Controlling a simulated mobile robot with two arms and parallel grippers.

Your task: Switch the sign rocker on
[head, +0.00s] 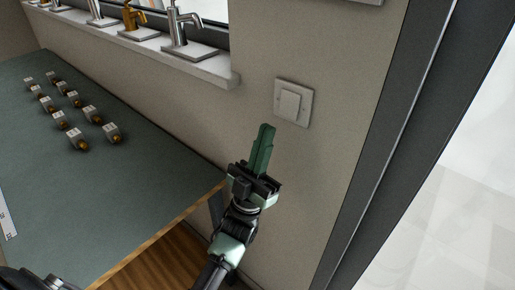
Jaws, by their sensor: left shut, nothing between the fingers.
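A pale square rocker switch (290,105) in a square frame is mounted on the beige wall, right of the window sill. Whether it is on or off cannot be told from this view. My left gripper (268,128) is shut and empty, its green fingers pointing up toward the switch. The fingertips appear just below and left of the switch plate, and no contact shows. My right gripper is not in view.
A green-topped table (140,170) with several small valve-like fittings (75,98) stands at left. Taps on square bases (187,45) line the sill (215,70). A dark door frame (395,130) is at right. The wall around the switch is clear.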

